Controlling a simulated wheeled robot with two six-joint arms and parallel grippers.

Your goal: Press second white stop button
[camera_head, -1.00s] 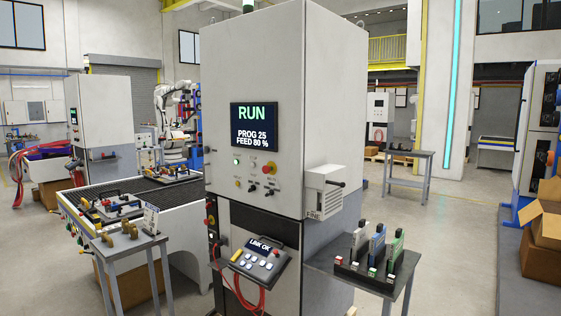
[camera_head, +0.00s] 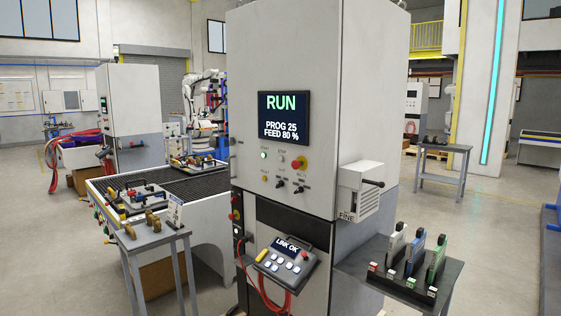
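The grey control cabinet (camera_head: 330,110) stands in the middle of the head view, with a screen (camera_head: 283,118) reading RUN, PROG 25, FEED 80 %. Below the screen is a row of small controls. A lit green-white button (camera_head: 263,155) is at the left. A pale button (camera_head: 281,157) sits under a label that seems to read STOP. A red mushroom knob (camera_head: 299,163) is at the right. Under them are a small yellowish button (camera_head: 265,177) and two dark selector knobs (camera_head: 281,182). Neither gripper is in view.
A teach pendant (camera_head: 285,262) reading LINK OK, with white keys, hangs on the cabinet front above red cables. A side table (camera_head: 361,267) at right holds upright coloured pieces. Another table (camera_head: 150,239) stands at left. Clear floor (camera_head: 470,225) lies at right.

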